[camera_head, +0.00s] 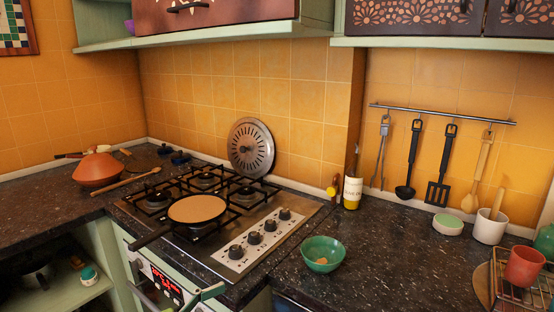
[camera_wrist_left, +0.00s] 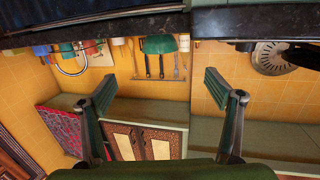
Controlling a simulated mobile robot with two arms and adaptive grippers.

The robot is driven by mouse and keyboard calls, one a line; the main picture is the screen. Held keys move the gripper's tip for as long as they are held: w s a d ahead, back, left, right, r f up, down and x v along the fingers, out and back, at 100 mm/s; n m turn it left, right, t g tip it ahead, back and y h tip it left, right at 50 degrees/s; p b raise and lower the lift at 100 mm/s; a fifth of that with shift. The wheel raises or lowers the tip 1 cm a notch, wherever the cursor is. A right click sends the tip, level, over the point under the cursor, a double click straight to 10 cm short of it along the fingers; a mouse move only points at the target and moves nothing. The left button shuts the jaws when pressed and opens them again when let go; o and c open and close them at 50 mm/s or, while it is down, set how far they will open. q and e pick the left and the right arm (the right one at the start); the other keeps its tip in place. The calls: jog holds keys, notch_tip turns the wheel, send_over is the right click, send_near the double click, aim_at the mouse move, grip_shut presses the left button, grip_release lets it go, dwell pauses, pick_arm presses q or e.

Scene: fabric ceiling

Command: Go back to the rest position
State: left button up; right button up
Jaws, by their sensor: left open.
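My left gripper (camera_wrist_left: 160,88) shows in the left wrist view with its two green-padded fingers spread wide apart. It is open, and nothing is between the fingers. That view is upside down, with the dark counter edge along its top. In the head view, part of my left gripper (camera_head: 178,296) shows low at the bottom edge, in front of the oven front and below the stove. My right gripper is in neither view.
A pan (camera_head: 197,209) sits on the gas stove (camera_head: 228,262), its handle jutting over the front edge. A green bowl (camera_head: 322,253), a bottle (camera_head: 352,191) and a dish rack (camera_head: 492,285) stand to the right. Bare counter (camera_head: 400,262) lies between bowl and rack. Cabinets (camera_head: 215,18) hang above.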

pick_arm(q)
jog(key=a+r+n+t+y, duration=0.8)
jog(key=a+r+t, duration=0.1)
jog(key=a+t, duration=0.15)
jog(key=s+a+f+n+g+y, duration=0.3)
jog(key=a+f+n+g+y, duration=0.25)
jog(key=a+f+y, duration=0.45)
jog(key=s+d+f+m+g+h, duration=0.1)
jog(key=s+d+f+g+h, duration=0.2)
jog(key=s+f+g, duration=0.65)
jog(key=s+d+f+m+g+h, duration=0.3)
jog(key=s+d+f+m, duration=0.3)
jog(key=s+f, duration=0.65)
jog(key=s+f+n+g, duration=0.1)
jog(key=s+f, duration=0.2)
jog(key=f, duration=2.1)
jog(key=s+a+f+g, duration=0.1)
jog(key=s+a+f, duration=0.1)
jog(key=s+f, duration=1.4)
jog(key=shift+s+a+f+y, duration=0.15)
jog(key=shift+s+f+y, duration=0.2)
jog(key=shift+s, duration=0.25)
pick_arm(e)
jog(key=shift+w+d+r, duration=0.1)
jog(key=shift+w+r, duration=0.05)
